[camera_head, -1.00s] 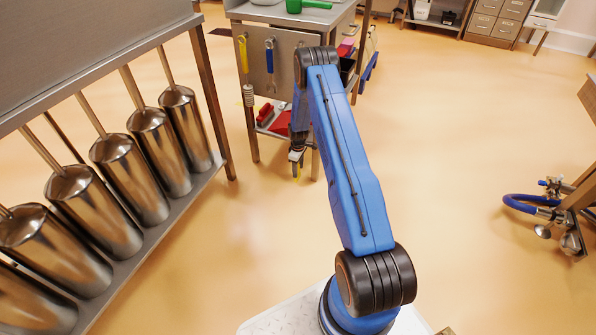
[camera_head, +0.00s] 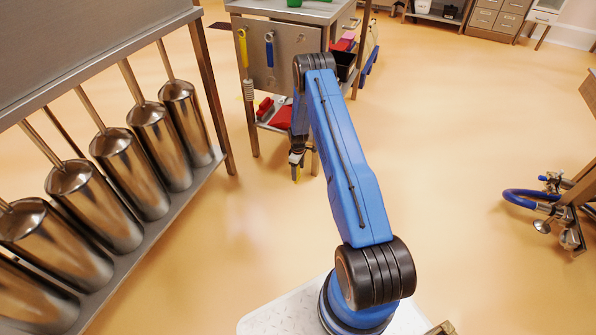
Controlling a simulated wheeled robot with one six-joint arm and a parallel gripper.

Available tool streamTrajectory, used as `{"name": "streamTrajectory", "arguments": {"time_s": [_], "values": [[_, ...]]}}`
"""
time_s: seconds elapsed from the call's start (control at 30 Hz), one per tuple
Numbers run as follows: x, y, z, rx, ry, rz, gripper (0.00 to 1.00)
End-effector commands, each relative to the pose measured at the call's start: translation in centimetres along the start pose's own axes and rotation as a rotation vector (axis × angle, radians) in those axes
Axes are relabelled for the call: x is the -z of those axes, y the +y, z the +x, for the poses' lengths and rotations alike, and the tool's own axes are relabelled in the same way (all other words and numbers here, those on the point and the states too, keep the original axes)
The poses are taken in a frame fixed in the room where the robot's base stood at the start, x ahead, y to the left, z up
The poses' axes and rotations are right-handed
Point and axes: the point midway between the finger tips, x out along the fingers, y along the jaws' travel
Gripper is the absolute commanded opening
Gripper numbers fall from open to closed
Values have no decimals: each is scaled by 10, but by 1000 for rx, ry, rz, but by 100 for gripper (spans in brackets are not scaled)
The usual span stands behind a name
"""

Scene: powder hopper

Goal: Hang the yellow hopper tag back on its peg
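My gripper (camera_head: 297,171) hangs low at the end of my blue arm, in front of the steel cart's right front leg. A small patch of yellow (camera_head: 295,175) shows at its fingertips. It is too small to tell whether this is the hopper tag, or whether the fingers are open or shut. No hopper tag can be made out for certain elsewhere, and neither can the hopper or the tag's peg.
A steel cart (camera_head: 262,88) carries a hanging yellow-handled tool (camera_head: 243,48), a blue-handled tool (camera_head: 269,48) and red items (camera_head: 281,117) below. A rack of steel cylinders (camera_head: 150,130) stands left. A blue hose (camera_head: 520,197) is at right. Open floor lies between.

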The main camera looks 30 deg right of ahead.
Motion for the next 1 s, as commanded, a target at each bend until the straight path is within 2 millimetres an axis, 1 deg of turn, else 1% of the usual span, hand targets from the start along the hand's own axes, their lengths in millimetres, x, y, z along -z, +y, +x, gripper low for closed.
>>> {"name": "streamTrajectory", "arguments": {"time_s": [0.23,0.37,0.47,0.8,1.0], "values": [[0,0,0,0,0,0,68],[0,0,-7,-1,1,0,68],[1,1,-19,-2,1,0,68],[0,1,-81,-1,1,0,68],[0,0,-109,-1,1,0,68]]}}
